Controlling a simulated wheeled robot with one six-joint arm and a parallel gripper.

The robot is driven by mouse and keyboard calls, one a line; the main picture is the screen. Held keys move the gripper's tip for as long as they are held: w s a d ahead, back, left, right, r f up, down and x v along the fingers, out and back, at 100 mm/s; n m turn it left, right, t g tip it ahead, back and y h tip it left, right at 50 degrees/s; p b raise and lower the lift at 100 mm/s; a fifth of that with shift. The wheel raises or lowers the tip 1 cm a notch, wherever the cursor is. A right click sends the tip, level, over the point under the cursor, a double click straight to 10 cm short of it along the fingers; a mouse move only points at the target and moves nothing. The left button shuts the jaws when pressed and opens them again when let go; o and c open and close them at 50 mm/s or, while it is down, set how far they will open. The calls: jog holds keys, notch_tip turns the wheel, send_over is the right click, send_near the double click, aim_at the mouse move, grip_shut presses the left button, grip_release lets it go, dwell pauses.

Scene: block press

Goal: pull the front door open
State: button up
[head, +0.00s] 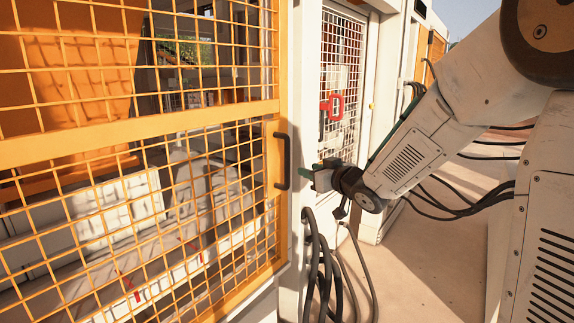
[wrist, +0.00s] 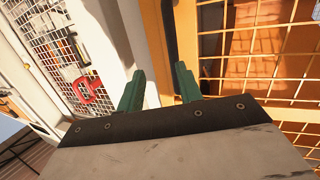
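The front door (head: 140,127) is an orange frame with yellow wire mesh, filling the left of the head view; it looks shut against the white post. Its black upright handle (head: 285,162) is on the door's right edge, and a dark bar that looks like it shows in the wrist view (wrist: 170,42). My gripper (head: 308,174) is just right of the handle in the head view, in front of the white post. In the wrist view its two green fingers (wrist: 158,84) are apart with nothing gripped, and the bar lies beyond them, closer to the right finger.
A white mesh panel (head: 340,75) with a red latch-like part (head: 333,106) stands right of the post. Black cables (head: 322,265) hang below my gripper. The floor (head: 425,270) at the right is mostly clear, with more cables near my arm.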

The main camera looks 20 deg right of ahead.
aim_at(289, 164)
jog(key=w+a+y, duration=0.1)
jog(key=w, duration=0.1)
jog(key=w+a+y, duration=0.1)
jog(key=w+a, duration=0.1)
jog(key=w, duration=0.1)
jog(key=w+a+n, duration=0.1)
jog(key=w, duration=0.2)
jog(key=shift+a+f+t+y, duration=0.15)
jog(key=shift+a+t+y, duration=0.15)
jog(key=shift+a+y, duration=0.1)
grip_shut()
